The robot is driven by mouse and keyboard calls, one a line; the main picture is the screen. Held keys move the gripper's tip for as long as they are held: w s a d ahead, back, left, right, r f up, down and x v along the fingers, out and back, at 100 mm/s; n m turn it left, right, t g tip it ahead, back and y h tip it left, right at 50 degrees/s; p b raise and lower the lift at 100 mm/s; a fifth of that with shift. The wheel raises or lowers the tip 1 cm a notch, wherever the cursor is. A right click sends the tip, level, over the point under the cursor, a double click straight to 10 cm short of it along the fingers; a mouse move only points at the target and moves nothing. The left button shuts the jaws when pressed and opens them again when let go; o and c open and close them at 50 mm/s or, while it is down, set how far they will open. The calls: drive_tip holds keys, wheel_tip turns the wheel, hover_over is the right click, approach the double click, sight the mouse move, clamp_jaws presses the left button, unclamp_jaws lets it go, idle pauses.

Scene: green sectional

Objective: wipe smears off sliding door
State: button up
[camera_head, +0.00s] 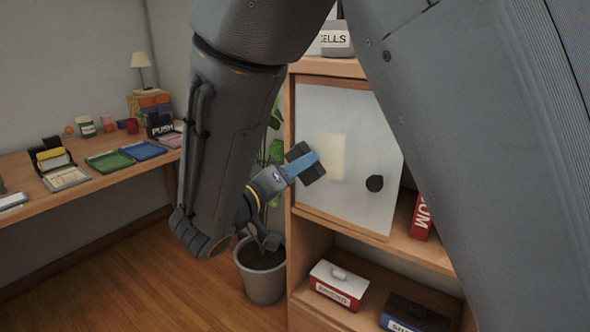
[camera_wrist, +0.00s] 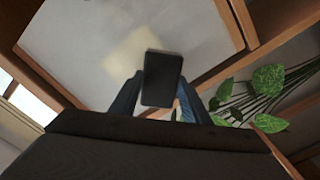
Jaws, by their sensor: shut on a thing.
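The sliding door (camera_head: 350,195) is a pale, see-through panel in a wooden frame on the front of a shelf unit. My gripper (camera_head: 305,163) has blue fingers and is shut on a dark rectangular block (camera_wrist: 161,80), which looks like a wiper. The block is just left of the smear in the head view. Whether it touches the door, I cannot tell.
A potted plant (camera_head: 262,272) stands left of the shelf unit. Boxes, including a red and white one (camera_head: 338,286), sit on the lower shelf. A desk (camera_head: 100,185) with trays and small items is at the left. Open wooden floor (camera_head: 150,285) lies before it.

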sight(344, 159)
drive_tip(key=shift+w+d, duration=0.35)
drive_tip(key=shift+w, duration=0.1)
drive_tip(key=shift+d+b, duration=0.1)
drive_tip(key=shift+b, duration=0.2)
drive_tip(key=shift+s+d+b, duration=0.45)
drive_tip(key=shift+s+d, duration=0.85)
drive_tip(key=shift+d, duration=0.15)
drive_tip(key=shift+s+d+b, duration=0.25)
drive_tip(key=shift+s+d, duration=0.35)
drive_tip(key=shift+d, duration=0.25)
drive_tip(key=shift+s+d+b, duration=0.25)
drive_tip(key=shift+s+d, duration=0.35)
drive_tip(key=shift+d, duration=0.2)
